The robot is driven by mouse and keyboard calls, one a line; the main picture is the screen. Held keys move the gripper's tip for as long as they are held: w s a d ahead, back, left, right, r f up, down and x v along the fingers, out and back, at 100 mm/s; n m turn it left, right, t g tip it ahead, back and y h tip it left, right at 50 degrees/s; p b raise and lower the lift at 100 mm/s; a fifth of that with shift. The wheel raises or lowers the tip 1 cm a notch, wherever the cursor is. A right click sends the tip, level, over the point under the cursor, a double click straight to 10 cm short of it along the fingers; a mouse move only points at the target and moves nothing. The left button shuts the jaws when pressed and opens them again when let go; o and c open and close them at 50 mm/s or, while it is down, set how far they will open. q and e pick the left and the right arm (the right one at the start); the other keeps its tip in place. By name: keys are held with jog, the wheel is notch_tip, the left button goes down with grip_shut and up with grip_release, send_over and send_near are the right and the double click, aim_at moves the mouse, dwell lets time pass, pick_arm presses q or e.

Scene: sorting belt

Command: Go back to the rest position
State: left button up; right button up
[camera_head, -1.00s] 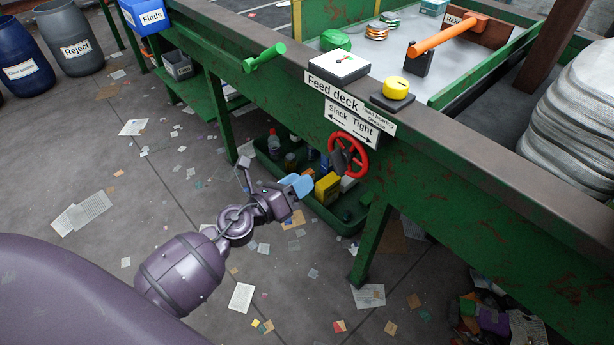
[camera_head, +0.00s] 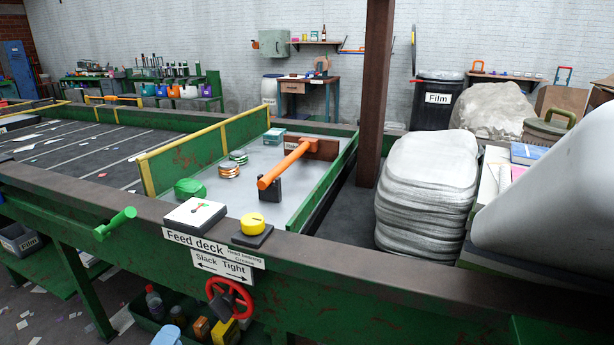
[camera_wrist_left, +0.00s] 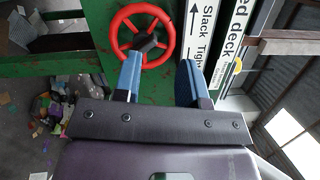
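The red handwheel (camera_head: 215,305) sits on the green frame under the "Slack Tight" sign (camera_head: 224,267). The wheel also shows in the left wrist view (camera_wrist_left: 121,38), beyond my finger tips. My left gripper (camera_wrist_left: 160,82) is open, its two blue fingers apart with nothing between them. The wheel looks clear of the fingers. The rest of that arm is out of this view. My right gripper is in neither view.
The feed deck edge carries a green handle (camera_head: 115,224), a dial box (camera_head: 195,215) and a yellow knob (camera_head: 253,224). Stacked pale sacks (camera_head: 425,190) stand right. A green crate (camera_head: 145,315) is below the deck.

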pick_arm(q)
jog(key=s+f+n+g+y+p, duration=0.1)
jog(key=s+f+n+g+p, duration=0.2)
jog(key=s+n, duration=0.7)
jog(key=s+f+n+g+y+p, duration=0.2)
jog(key=s+n, duration=0.8)
jog(key=s, duration=0.7)
jog(key=f+g+p, duration=0.1)
jog(key=g+p, duration=0.1)
jog(key=shift+s+a+n+p, duration=0.25)
jog(key=shift+s+n+p, duration=0.05)
jog(key=shift+n+p, duration=0.1)
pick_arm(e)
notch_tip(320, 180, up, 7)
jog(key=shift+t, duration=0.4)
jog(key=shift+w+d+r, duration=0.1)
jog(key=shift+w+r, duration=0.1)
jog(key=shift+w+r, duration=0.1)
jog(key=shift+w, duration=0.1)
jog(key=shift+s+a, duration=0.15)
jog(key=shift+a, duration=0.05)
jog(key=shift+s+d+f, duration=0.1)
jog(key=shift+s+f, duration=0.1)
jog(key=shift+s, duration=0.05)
